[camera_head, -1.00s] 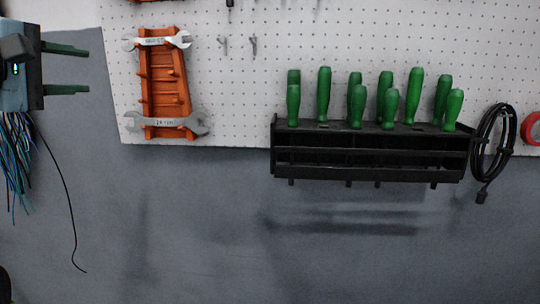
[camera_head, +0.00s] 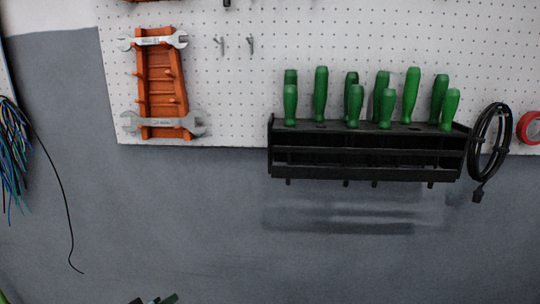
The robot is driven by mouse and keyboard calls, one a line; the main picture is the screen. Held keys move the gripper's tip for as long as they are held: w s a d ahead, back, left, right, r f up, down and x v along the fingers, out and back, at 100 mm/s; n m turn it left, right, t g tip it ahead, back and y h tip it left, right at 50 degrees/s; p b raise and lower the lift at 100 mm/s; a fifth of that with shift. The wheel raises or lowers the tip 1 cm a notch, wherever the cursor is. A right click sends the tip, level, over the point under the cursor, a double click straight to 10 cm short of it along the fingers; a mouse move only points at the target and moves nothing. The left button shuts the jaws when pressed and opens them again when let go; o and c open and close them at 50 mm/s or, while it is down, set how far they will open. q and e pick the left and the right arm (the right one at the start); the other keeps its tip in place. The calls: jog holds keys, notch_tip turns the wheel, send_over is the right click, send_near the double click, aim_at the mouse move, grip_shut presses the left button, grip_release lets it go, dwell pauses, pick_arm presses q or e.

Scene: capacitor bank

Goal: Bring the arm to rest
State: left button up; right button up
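Only a small dark and green part of what looks like my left gripper (camera_head: 155,299) shows at the bottom edge, left of centre. The rest of it is cut off by the frame, so I cannot tell whether it is open or shut. No held object shows. It is low in the picture, below the wall tools and apart from them. My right gripper is not in view.
A white pegboard (camera_head: 230,95) carries an orange wrench rack (camera_head: 162,85) and a black holder (camera_head: 365,157) with several green-handled screwdrivers. A coiled black cable (camera_head: 487,140) and red tape (camera_head: 530,127) hang at right. Loose wires (camera_head: 14,150) hang at far left.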

pick_arm(q)
jog(key=s+d+f+m+g, duration=0.1)
jog(key=s+d+f+m, duration=0.1)
jog(key=s+f, duration=0.9)
jog(key=s+d+f+m+g, duration=0.1)
jog(key=s+d+f+m, duration=0.2)
jog(key=s+f, duration=0.8)
jog(key=s+m, duration=0.2)
jog(key=s, duration=0.5)
jog(key=shift+s+m+g+y, duration=0.15)
jog(key=shift+m+g+y, duration=0.15)
jog(key=shift+g+y, duration=0.1)
